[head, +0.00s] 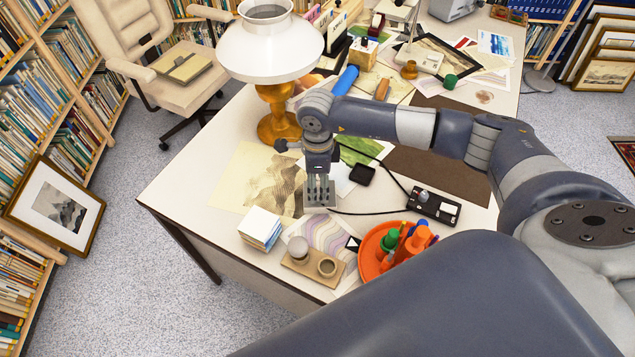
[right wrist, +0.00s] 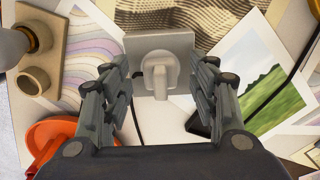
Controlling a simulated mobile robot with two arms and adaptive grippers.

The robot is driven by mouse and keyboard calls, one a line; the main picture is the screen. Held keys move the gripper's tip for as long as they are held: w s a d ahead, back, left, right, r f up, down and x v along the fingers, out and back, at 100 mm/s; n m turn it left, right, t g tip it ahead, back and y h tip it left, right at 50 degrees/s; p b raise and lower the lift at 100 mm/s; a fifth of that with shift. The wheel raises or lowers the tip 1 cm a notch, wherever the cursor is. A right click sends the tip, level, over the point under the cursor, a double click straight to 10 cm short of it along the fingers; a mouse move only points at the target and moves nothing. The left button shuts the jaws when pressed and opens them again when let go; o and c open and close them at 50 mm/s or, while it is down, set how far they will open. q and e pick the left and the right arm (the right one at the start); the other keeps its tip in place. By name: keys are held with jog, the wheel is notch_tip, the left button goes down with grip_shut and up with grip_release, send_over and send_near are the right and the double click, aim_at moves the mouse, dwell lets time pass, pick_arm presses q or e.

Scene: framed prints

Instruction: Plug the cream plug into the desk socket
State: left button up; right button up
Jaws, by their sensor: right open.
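My right gripper (head: 319,190) points down over the desk, its fingers open. In the right wrist view its open fingers (right wrist: 163,66) stand on either side of a cream plug (right wrist: 158,76), with gaps to both. The plug is in front of a pale grey square plate (right wrist: 135,45), which looks like the desk socket. I cannot tell whether the plug is seated in it or only in front of it. In the head view the fingers cover the plug, and the grey plate's edge (head: 331,204) shows beside them. My left gripper is not in view.
A black cord runs from near the plate to a black box (head: 435,205); a small black block (head: 362,175) lies closer. An orange tray (head: 372,262) of pens, a wooden holder (head: 312,268) and a paper stack (head: 260,228) stand in front. A lamp (head: 270,50) stands behind.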

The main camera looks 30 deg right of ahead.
notch_tip(320, 180, up, 11)
jog(key=shift+r, duration=0.2)
dwell(0.6)
